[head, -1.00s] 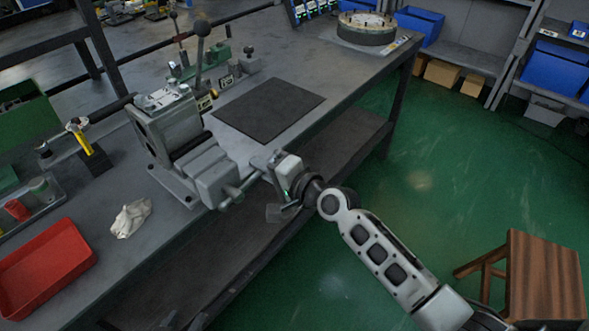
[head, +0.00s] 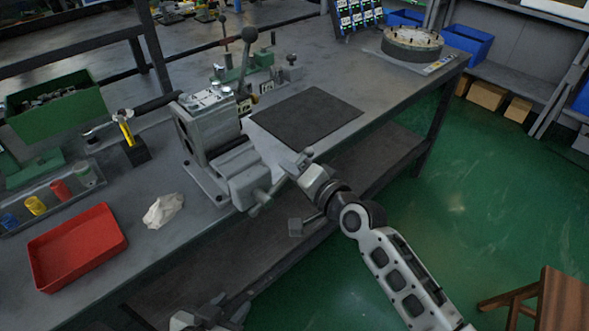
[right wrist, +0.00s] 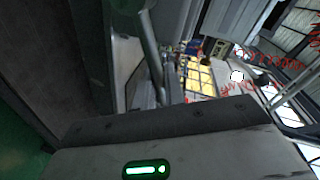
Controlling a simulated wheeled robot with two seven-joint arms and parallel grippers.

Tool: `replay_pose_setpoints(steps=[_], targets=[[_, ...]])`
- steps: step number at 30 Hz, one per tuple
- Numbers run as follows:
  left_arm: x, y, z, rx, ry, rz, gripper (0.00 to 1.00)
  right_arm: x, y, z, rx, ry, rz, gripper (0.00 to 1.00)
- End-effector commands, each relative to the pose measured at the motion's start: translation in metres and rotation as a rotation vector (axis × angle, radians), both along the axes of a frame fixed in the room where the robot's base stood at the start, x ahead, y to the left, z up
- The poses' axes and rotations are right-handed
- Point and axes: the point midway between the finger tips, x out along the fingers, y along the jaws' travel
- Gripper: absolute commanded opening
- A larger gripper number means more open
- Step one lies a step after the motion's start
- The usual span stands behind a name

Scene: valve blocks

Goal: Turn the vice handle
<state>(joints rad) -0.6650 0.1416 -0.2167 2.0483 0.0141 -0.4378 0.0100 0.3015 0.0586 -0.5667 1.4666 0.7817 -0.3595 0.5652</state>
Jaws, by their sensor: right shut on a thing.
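The grey vice (head: 208,137) is bolted near the front edge of the workbench, its movable jaw block (head: 250,180) facing the front right. The vice handle (head: 263,199) is a thin metal bar crossing the screw end, slanting up to the right. My right gripper (head: 291,172) is at the bar's upper right end and is shut on it; its fingers partly hide that end. In the right wrist view a grey bar (right wrist: 153,55) runs up from the gripper body. My left gripper (head: 207,316) shows at the bottom edge, below the bench front and away from the vice; its finger opening is unclear.
A red tray (head: 78,247), a white rag (head: 163,210) and a yellow-handled hammer (head: 126,130) lie left of the vice. A dark mat (head: 305,117) lies to its right. Levers (head: 249,40) stand behind it. A wooden stool (head: 560,300) stands at lower right.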

Motion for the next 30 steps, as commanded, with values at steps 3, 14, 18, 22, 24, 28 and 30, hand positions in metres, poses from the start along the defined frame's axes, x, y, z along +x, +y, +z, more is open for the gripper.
replay_pose_setpoints(steps=[3,14,18,22,24,28,30], targets=[[-0.002,0.000,-0.001,0.001,0.004,0.000,0.36,0.000,0.000,0.000,0.000,0.002,0.000,0.17],[-0.002,0.002,-0.001,0.007,0.003,-0.004,0.36,-0.002,-0.001,0.000,0.001,0.002,0.000,0.29],[-0.001,0.002,0.002,0.008,0.001,-0.005,0.36,-0.011,-0.010,0.002,0.002,0.004,0.000,0.29],[0.001,0.002,0.005,0.008,-0.006,-0.006,0.36,-0.030,-0.029,0.006,-0.001,0.003,-0.002,0.29],[0.002,0.002,0.006,0.008,-0.008,-0.005,0.36,-0.043,-0.040,0.010,-0.002,0.003,0.000,0.29],[0.003,0.002,0.005,0.008,-0.011,-0.005,0.36,-0.066,-0.062,0.015,-0.002,0.003,0.001,0.29],[0.003,0.002,0.004,0.009,-0.010,-0.004,0.36,-0.078,-0.073,0.018,-0.002,0.003,0.001,0.29]])
